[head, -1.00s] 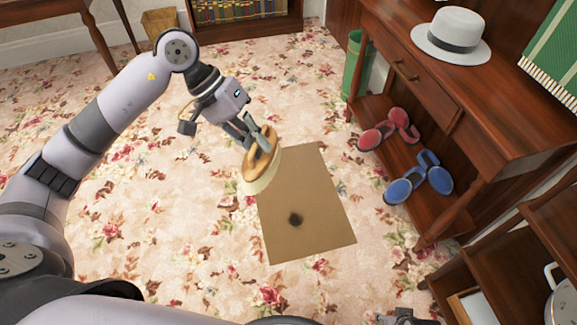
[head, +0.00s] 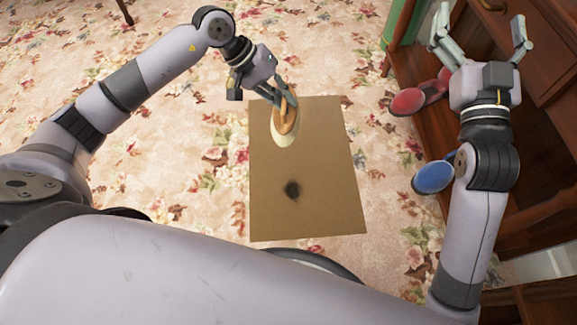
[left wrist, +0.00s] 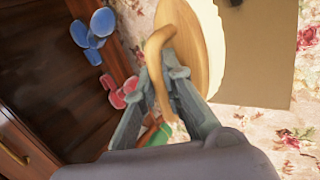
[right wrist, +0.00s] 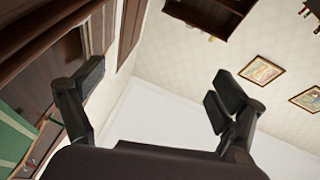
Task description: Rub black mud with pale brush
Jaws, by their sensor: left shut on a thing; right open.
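The black mud (head: 292,190) is a small dark smudge on the brown mat (head: 330,215), below its middle in the head view. My left gripper (head: 287,100) is shut on the handle of the pale brush (head: 283,138), which has a wooden back and cream bristles. The brush is over the mat's upper part, above the mud in the picture; I cannot tell whether it touches the mat. My right gripper (head: 481,38) is open and empty, pointing up in front of the wooden cabinet.
A green bin (head: 398,25) stands beside the cabinet. Flowered carpet (head: 190,150) left of the mat is clear.

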